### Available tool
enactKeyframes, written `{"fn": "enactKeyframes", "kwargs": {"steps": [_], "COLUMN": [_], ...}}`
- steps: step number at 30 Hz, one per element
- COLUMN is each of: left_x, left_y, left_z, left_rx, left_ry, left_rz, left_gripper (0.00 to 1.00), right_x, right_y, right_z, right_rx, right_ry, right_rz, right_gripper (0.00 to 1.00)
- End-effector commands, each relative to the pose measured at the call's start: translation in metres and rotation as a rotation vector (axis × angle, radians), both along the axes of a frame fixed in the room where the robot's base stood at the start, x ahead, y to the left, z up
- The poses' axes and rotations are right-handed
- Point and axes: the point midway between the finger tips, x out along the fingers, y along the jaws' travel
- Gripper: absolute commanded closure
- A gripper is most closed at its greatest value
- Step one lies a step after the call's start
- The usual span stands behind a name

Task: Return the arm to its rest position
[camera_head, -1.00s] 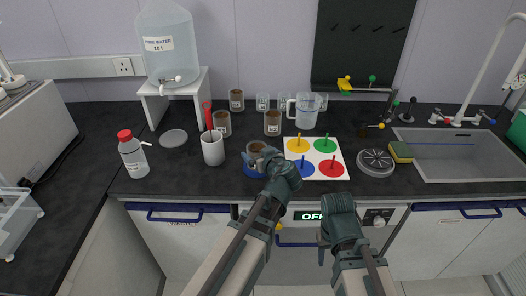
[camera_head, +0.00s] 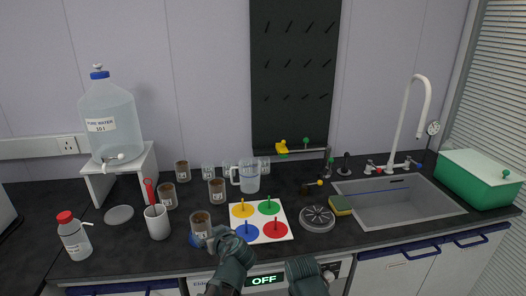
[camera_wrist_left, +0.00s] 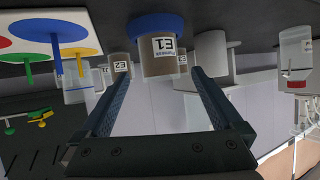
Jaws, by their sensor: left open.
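My left gripper (camera_head: 216,236) is by the brown-filled jar (camera_head: 201,221) at the counter's front edge. In the left wrist view, which is upside down, the two fingers of my left gripper (camera_wrist_left: 157,77) are spread wide. The jar labelled E1 (camera_wrist_left: 160,60) stands between or just beyond their tips, on a blue round base (camera_wrist_left: 157,26). I see no finger closed on it; the exact gap cannot be told. My right gripper (camera_head: 304,268) is low in the head view, in front of the counter, and its fingers do not show clearly.
A white board with four coloured discs (camera_head: 286,209) lies right of the jar. A white cup (camera_head: 157,223) and a red-capped bottle (camera_head: 74,238) stand left. More jars and a jug (camera_head: 249,177) are behind. A drain disc (camera_head: 318,218) and a sink (camera_head: 395,203) are right.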

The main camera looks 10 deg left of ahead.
Motion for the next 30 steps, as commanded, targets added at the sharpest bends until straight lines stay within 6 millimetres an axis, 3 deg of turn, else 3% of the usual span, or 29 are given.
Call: {"fn": "enactKeyframes", "kwargs": {"steps": [5, 9, 15, 21, 30], "left_x": [-0.049, -0.102, -0.167, -0.191, -0.191], "left_y": [-0.045, -0.096, -0.155, -0.175, -0.176], "left_z": [-0.032, -0.057, -0.066, -0.066, -0.067], "left_rx": [-0.030, -0.075, -0.133, -0.156, -0.155], "left_ry": [0.393, 0.749, 1.087, 1.192, 1.195], "left_rz": [-0.105, -0.312, -0.644, -0.788, -0.792], "left_gripper": [0.00, 0.00, 0.00, 0.00, 0.00], "right_x": [0.000, 0.000, 0.000, 0.000, 0.000], "right_y": [0.000, 0.000, 0.000, 0.000, 0.000], "right_z": [0.025, 0.040, 0.052, 0.055, 0.054], "right_rx": [0.000, 0.000, 0.000, 0.000, 0.000], "right_ry": [0.000, 0.000, 0.000, 0.000, 0.000], "right_rz": [0.000, 0.000, 0.000, 0.000, 0.000], "right_gripper": [0.50, 0.50, 0.50, 0.50, 0.50]}}
